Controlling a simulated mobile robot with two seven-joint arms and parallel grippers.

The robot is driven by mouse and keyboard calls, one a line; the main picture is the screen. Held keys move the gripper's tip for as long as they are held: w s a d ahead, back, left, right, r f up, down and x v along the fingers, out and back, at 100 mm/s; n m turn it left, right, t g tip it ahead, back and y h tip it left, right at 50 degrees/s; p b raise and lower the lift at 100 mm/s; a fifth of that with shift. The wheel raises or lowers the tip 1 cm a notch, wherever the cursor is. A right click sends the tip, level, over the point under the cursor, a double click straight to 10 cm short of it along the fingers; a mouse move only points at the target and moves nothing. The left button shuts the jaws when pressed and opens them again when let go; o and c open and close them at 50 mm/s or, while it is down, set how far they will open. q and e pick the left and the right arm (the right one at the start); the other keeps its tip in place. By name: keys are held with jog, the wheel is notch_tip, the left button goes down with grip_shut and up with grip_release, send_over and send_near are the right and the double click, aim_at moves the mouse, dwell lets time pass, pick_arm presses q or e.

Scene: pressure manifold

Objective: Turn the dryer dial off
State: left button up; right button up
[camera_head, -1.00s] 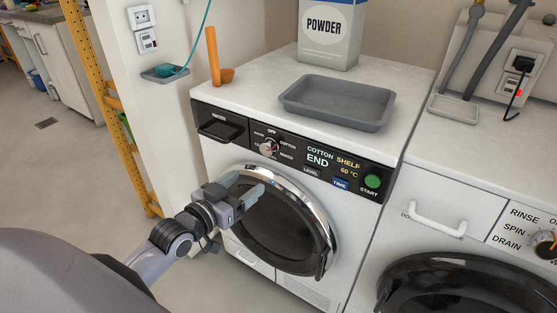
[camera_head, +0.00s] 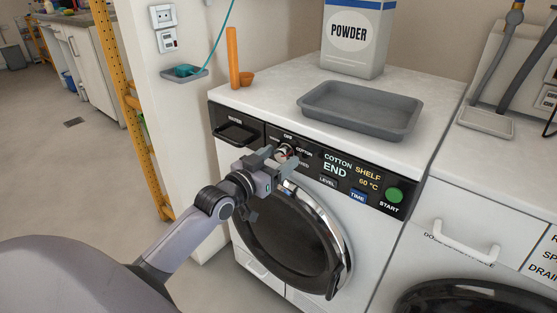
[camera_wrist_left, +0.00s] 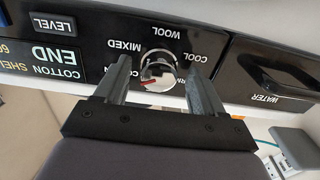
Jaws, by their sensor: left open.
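The dryer dial (camera_head: 284,152) is a round silver knob on the dryer's black panel. It also shows in the left wrist view (camera_wrist_left: 159,66), upside down, with a red mark pointing lower left toward the partly hidden COTTON label. WOOL, MIXED and COOL are readable around it. In the head view the OFF label is above the dial. My left gripper (camera_head: 280,159) is open in front of the panel. In the left wrist view its fingers appear on either side of the dial; I cannot tell if they touch it. My right gripper is out of view.
The white dryer (camera_head: 246,264) carries a grey tray (camera_head: 320,108), a powder box (camera_head: 352,45) and an orange upright piece (camera_head: 233,58) on top. The panel has a green START button (camera_head: 394,195) and a water drawer (camera_head: 235,133). A second machine (camera_head: 485,203) stands at right.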

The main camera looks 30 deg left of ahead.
pick_arm(q)
jog(key=shift+w, duration=0.3)
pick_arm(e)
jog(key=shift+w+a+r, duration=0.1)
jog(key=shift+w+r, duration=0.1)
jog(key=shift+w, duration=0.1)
pick_arm(q)
jog(key=shift+c, duration=0.7)
jog(key=c, duration=0.9)
